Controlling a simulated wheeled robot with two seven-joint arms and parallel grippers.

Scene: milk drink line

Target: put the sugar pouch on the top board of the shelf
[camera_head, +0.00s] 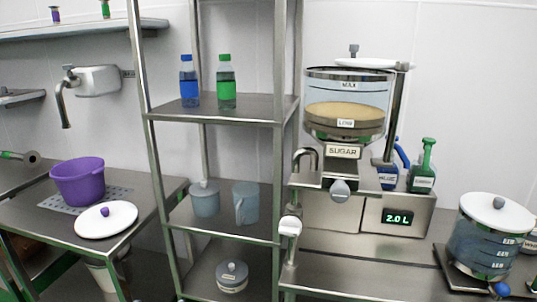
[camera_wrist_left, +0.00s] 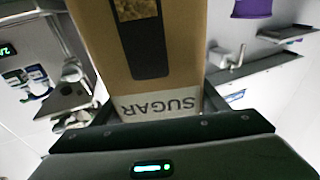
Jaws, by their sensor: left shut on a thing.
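The sugar pouch (camera_wrist_left: 160,70) is a brown packet with a dark window and a white band reading SUGAR, upside down in the left wrist view. My left gripper (camera_wrist_left: 158,103) is shut on it, with a finger at each side. Neither the pouch nor any gripper shows in the head view. The metal shelf (camera_head: 144,140) stands left of centre in the head view. The highest board (camera_head: 205,112) in view carries a blue bottle (camera_head: 188,82) and a green bottle (camera_head: 226,82). The posts run out of the frame above it, so any higher board is hidden.
A lower board (camera_head: 215,228) holds a grey-blue pot (camera_head: 204,199) and jug (camera_head: 245,203); a lidded jar (camera_head: 232,277) stands below. The sugar dispenser (camera_head: 345,130) is close on the right. A purple bowl (camera_head: 78,182) and white lid (camera_head: 106,222) are on the left counter.

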